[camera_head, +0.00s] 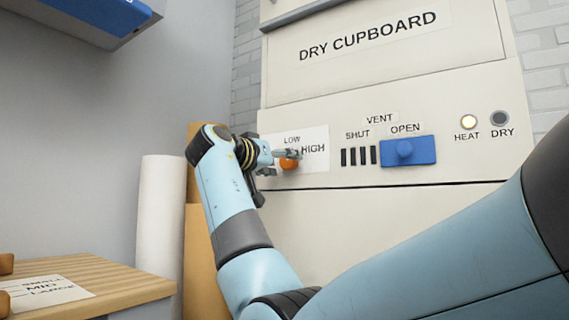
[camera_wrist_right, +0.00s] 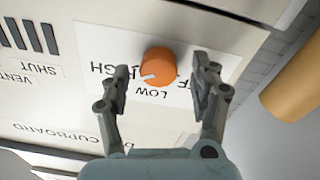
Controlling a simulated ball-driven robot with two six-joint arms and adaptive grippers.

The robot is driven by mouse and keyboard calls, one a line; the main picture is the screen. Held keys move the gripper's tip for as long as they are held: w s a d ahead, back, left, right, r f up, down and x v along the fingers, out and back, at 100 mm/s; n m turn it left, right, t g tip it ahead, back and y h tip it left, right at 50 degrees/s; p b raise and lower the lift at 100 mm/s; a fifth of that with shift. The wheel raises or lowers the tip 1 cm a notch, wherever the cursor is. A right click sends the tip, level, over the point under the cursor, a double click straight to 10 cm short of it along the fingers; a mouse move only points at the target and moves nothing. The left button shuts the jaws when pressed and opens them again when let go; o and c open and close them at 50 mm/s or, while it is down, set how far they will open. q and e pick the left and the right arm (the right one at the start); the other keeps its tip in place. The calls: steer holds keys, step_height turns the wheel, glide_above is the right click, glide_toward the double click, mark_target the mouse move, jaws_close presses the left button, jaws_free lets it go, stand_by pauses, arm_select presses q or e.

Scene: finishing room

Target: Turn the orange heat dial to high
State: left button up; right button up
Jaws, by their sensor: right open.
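The orange heat dial (camera_head: 289,163) is on a white label plate on the cupboard front, with LOW above it and HIGH to its right. In the wrist view the dial (camera_wrist_right: 158,64) shows upside down with a white pointer mark, which points to the left and slightly down, between the LOW and HIGH words. My right gripper (camera_wrist_right: 163,72) is open, with one finger on each side of the dial and visible gaps to it. In the head view this gripper (camera_head: 287,158) partly covers the dial and the label. My left gripper is not in view.
A blue vent slider (camera_head: 408,151) sits right of the dial at OPEN, beside dark slots. The HEAT lamp (camera_head: 468,122) is bright and the DRY lamp (camera_head: 500,118) is dark. Rolls (camera_head: 160,215) stand left of the cupboard. A wooden table (camera_head: 125,284) is at lower left.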

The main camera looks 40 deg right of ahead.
steer(key=v, duration=0.6)
steer(key=shift+s, duration=0.1)
